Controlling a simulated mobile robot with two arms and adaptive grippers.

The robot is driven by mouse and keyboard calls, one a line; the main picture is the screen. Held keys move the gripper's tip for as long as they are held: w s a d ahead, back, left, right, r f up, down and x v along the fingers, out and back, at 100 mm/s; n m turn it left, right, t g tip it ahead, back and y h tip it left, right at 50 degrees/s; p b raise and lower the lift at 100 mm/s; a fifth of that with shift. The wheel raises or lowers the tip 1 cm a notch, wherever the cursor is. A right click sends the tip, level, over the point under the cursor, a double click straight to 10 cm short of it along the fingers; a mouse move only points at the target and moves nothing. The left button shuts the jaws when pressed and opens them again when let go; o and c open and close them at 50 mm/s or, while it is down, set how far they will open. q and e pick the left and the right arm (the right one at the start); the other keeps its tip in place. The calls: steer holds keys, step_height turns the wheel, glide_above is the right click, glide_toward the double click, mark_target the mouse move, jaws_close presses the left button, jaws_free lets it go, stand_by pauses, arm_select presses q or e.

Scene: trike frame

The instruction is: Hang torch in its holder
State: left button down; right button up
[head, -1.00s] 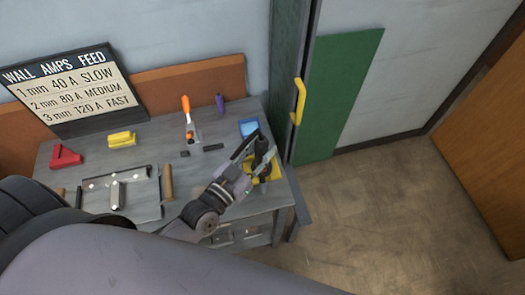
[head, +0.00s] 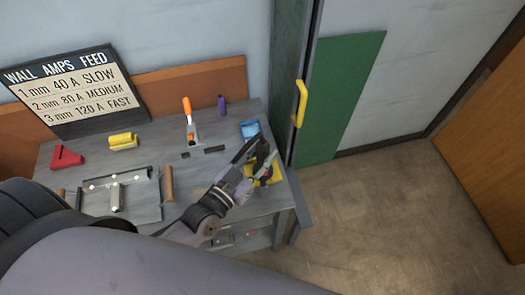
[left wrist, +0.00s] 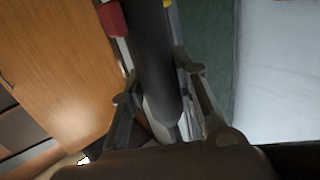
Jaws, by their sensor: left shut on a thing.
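My left gripper (head: 262,158) is over the right end of the grey workbench. In the left wrist view its fingers are closed around a dark cylindrical handle (left wrist: 158,70), which I take to be the torch. A red part (left wrist: 112,18) shows beside the handle's far end. In the head view a yellow piece (head: 273,178), possibly the holder, sits under and beside the gripper at the bench's right edge. The gripper partly covers it, and I cannot tell whether the torch touches it. My right gripper is not in view.
The workbench (head: 190,168) also bears a red magnet-like block (head: 67,157), a yellow block (head: 123,141), an orange-handled tool (head: 188,108), a purple cylinder (head: 221,105) and a blue tray (head: 250,128). A sign board (head: 70,90) stands behind. A green door panel (head: 345,95) and open floor lie right.

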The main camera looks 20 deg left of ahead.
arm_select(q)
steer(key=c, duration=1.3)
jaws_free()
steer(key=shift+o, duration=0.6)
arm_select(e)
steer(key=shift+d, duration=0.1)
arm_select(q)
steer(key=shift+s+f, duration=0.1)
steer(key=v, duration=1.2)
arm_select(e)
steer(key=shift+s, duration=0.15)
